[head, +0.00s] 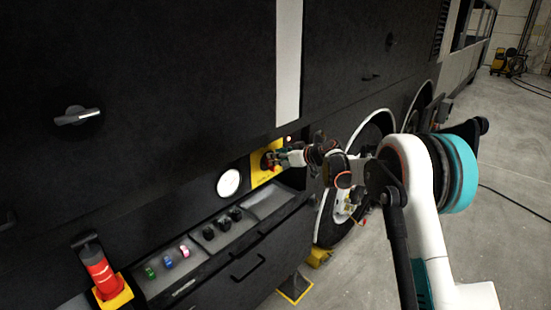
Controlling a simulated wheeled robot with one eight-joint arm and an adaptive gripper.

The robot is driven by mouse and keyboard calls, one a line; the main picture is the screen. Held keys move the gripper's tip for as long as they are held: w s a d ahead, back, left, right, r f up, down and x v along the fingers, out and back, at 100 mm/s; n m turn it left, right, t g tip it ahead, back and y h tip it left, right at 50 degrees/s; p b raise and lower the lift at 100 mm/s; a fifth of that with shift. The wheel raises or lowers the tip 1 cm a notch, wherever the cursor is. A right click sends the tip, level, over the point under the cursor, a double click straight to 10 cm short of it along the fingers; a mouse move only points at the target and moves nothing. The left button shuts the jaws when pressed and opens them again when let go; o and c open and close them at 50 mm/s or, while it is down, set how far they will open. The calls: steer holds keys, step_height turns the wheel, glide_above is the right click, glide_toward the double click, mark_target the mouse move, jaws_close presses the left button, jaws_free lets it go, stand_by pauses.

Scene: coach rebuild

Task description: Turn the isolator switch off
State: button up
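A yellow plate (257,174) on the dark side of the coach carries a small red part that looks like the isolator switch (268,167). My gripper (278,158) reaches in from the right, with its fingertips right at this switch. The fingers overlap the switch in the head view, so its exact angle is partly hidden. At this size I cannot tell whether the fingers touch the switch or are closed on it.
A round white gauge (229,183) sits left of the plate. Below is a shelf with black knobs (222,224) and small coloured parts (167,262). A red-handled device (102,273) stands lower left. A coach wheel (345,208) is behind my arm. Open floor lies right.

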steer(key=shift+x, duration=0.8)
steer(key=shift+c, duration=0.2)
steer(key=c, duration=0.7)
steer(key=shift+o, duration=0.2)
